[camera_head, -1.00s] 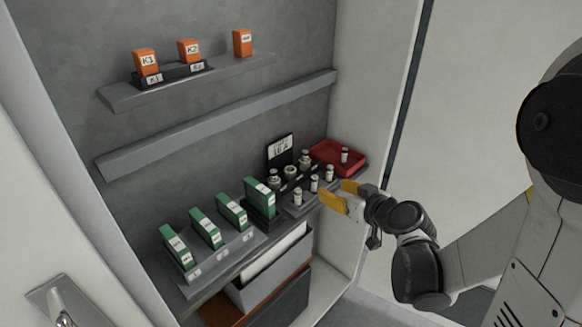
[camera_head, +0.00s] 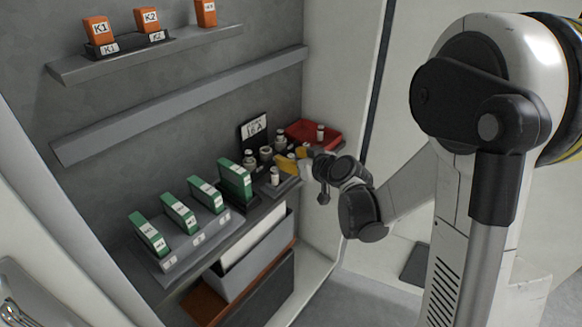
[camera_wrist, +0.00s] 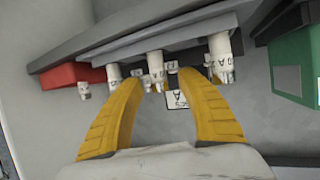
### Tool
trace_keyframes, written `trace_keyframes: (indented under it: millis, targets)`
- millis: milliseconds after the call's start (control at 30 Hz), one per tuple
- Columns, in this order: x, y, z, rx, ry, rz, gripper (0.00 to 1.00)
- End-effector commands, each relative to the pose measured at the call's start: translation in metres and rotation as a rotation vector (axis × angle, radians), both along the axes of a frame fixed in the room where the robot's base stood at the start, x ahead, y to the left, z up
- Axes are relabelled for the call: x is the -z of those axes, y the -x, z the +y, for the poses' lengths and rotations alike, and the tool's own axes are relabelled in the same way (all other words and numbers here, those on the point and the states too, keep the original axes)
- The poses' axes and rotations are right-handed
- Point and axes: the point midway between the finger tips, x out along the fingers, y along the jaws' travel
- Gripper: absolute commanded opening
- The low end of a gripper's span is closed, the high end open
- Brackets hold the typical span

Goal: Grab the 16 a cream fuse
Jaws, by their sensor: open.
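Small cream-white fuses stand in a row on a grey ledge. In the wrist view one is on the left (camera_wrist: 113,74), one in the middle (camera_wrist: 155,66) and one on the right (camera_wrist: 221,58). Their ratings are too small to read surely. My gripper (camera_wrist: 157,80) is open, its yellow fingertips on either side of the middle fuse in the picture; contact is not visible. In the head view my gripper (camera_head: 297,161) is at the ledge's right part and hides some fuses. One fuse (camera_head: 275,175) shows left of it.
A black sign reading 16 A (camera_head: 254,129) stands behind fuse holders (camera_head: 251,161). A red tray (camera_head: 299,132) with a fuse (camera_head: 320,132) is at the back right. Green modules (camera_head: 236,179) stand to the left. Orange relays (camera_head: 148,20) sit on the upper shelf.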

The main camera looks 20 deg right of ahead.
Motion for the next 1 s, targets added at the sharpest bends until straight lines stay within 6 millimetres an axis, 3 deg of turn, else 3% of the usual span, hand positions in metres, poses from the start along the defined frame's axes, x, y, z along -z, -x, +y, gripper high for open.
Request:
trace_keyframes:
  millis: [100,233,733,867,1000]
  targets:
    - [-0.001,0.000,0.000,0.000,0.000,0.000,0.40]
    - [-0.001,0.001,0.000,0.000,0.000,0.000,0.01]
    - [-0.006,0.001,0.000,0.000,0.000,0.000,0.00]
    - [-0.021,0.001,0.000,0.000,0.000,0.000,0.00]
    - [-0.049,0.001,0.000,0.000,0.000,0.000,0.00]
